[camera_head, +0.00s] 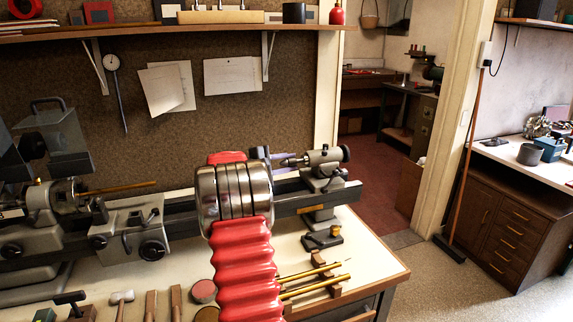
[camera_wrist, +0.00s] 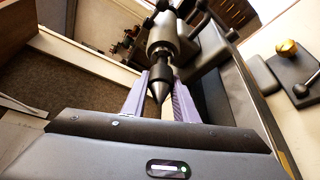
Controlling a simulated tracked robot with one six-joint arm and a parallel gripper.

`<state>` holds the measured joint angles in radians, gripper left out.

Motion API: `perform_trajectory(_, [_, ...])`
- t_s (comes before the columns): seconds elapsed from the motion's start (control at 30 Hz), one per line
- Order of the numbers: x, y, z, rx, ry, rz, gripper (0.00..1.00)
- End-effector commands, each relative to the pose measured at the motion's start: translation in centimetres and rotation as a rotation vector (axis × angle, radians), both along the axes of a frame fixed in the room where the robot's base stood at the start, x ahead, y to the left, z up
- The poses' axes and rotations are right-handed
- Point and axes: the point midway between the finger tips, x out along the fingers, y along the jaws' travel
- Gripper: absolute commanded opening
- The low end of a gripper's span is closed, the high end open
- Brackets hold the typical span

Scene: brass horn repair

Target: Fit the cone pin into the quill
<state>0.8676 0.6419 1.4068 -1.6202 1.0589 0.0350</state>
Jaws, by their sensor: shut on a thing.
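The cone pin (camera_wrist: 158,88) is a dark metal cone with its point toward my wrist camera. My gripper (camera_wrist: 161,78) has purple fingers and is shut on the pin, one finger on each side. The quill (camera_wrist: 163,46) is the grey cylinder directly behind the pin, roughly in line with it. I cannot tell whether the pin's hidden back end is inside the quill. In the head view, the pin (camera_head: 287,162) points left beside the tailstock (camera_head: 326,168), and my gripper (camera_head: 266,158) shows partly behind my arm.
The tailstock stands on the lathe bed (camera_head: 285,204), with the carriage (camera_head: 130,228) further left. A black clamp (camera_head: 322,239) and brass rods (camera_head: 315,284) lie on the bench (camera_head: 372,250) in front. A shelf (camera_head: 180,32) runs above. My arm hides part of the bed.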

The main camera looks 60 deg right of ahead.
Motion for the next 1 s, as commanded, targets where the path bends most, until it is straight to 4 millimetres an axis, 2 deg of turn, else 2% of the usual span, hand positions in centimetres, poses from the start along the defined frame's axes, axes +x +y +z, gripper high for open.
perform_trajectory(1.0, [-1.5,-1.6,0.0,-0.001,0.0,0.0,0.0])
